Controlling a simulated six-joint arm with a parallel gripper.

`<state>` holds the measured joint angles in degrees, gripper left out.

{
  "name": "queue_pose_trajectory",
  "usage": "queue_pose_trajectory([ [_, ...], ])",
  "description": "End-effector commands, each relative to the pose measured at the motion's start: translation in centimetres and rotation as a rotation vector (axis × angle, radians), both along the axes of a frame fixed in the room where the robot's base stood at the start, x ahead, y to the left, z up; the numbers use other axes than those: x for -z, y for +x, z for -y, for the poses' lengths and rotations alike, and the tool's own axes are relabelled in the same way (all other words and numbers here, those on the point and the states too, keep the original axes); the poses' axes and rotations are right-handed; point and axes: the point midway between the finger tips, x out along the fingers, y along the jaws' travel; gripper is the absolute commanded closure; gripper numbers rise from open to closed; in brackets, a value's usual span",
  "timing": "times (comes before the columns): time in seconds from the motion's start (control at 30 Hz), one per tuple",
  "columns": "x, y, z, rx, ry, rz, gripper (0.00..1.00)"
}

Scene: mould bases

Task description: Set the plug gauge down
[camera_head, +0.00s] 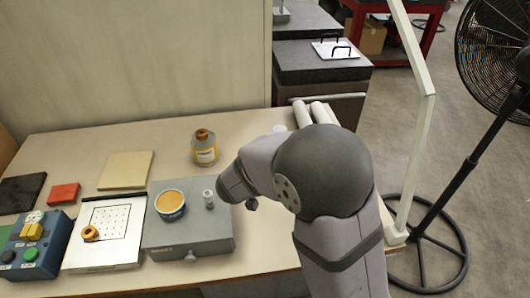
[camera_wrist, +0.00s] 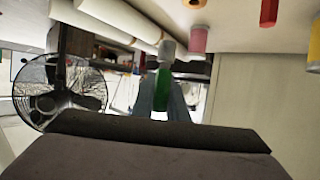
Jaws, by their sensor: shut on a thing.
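The plug gauge (camera_wrist: 163,75) shows in the wrist view as a green handle with a grey metal end, between the fingers of my gripper (camera_wrist: 164,92). My gripper is shut on the green handle. The grey end sticks out beyond the fingertips, and no contact with the table is visible. In the head view my arm hides the fingers and the gauge. The arm's end is low over the table, just right of a grey box (camera_head: 190,240).
The grey box carries an orange-filled tin (camera_head: 170,205) and a small light peg (camera_head: 208,198). A yellow-labelled bottle (camera_head: 205,148) stands behind. White rolls (camera_head: 321,112) lie at the table's back right. A pink cylinder (camera_wrist: 198,38) and a red one (camera_wrist: 269,12) show in the wrist view.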

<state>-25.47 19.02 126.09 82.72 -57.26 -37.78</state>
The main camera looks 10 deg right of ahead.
Motion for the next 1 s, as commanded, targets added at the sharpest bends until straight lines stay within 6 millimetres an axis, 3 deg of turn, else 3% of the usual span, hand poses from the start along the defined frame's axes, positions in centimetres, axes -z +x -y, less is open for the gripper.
queue_pose_trajectory([
  [0.17,-2.4,5.5,-2.1,-0.140,0.000,0.006,1.00],
  [0.3,-4.7,10.8,-5.1,-0.328,-0.002,0.005,1.00],
  [0.43,-6.1,14.8,-7.9,-0.518,-0.005,0.001,1.00],
  [0.6,-6.3,17.0,-9.8,-0.662,-0.004,-0.003,1.00],
  [1.0,-5.7,19.0,-11.2,-0.815,-0.003,-0.002,1.00],
])
